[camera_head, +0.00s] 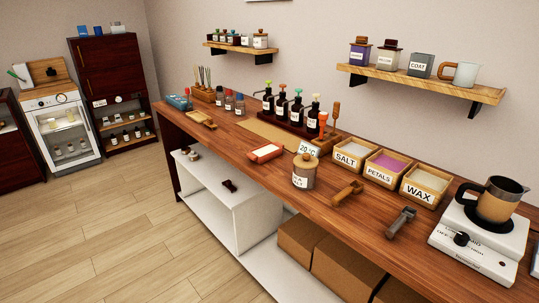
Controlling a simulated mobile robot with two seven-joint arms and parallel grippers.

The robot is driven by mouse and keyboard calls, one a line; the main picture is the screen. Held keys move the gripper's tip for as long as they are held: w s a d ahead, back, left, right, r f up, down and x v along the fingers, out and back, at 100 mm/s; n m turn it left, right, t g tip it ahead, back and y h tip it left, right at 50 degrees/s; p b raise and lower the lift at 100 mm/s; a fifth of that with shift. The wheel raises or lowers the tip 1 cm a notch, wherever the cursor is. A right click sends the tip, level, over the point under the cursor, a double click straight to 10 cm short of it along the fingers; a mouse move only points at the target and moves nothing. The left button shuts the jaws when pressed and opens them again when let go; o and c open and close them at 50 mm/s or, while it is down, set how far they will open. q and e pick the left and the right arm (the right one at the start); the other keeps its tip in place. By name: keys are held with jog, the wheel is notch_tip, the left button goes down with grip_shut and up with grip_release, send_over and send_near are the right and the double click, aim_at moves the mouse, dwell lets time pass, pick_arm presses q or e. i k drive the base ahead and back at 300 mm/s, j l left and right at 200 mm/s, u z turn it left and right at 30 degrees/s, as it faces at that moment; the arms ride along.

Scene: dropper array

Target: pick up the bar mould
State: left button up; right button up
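No label marks the bar mould. A shallow, light wooden tray-like piece (200,118) lies near the far left end of the long wooden bench (232,143) and looks most like it. A small red block with a pale top (267,153) lies further along the bench's front edge; I cannot tell whether it is a mould. Neither of my grippers shows in the head view, and nothing is seen touching these things.
Behind are dropper bottles (296,110) and boxes labelled salt (348,158), petals and wax.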

aim_at(263, 154)
jog(key=i+j+z, duration=0.1)
jog(key=z, duration=1.05)
jog(key=i+j+z, duration=0.1)
jog(key=j+z, duration=0.95)
jog(key=j, duration=0.2)
jog(key=k+j+z, duration=0.1)
jog(key=j+z, duration=0.15)
jog(key=j, duration=0.15)
jog(key=k+j+z, duration=0.1)
jog(key=j, duration=0.35)
jog(key=k+j+z, duration=0.15)
jog(key=j, duration=0.3)
jog(key=k+j, duration=0.1)
jog(key=j, duration=0.3)
jog(key=k+j, duration=0.15)
jog(key=j, duration=0.25)
jog(key=k+j, duration=0.1)
jog(key=j, duration=0.3)
jog(key=k+j, duration=0.1)
jog(key=j, duration=0.3)
jog(key=k+j, duration=0.15)
jog(key=j, duration=0.25)
jog(key=i, duration=0.1)
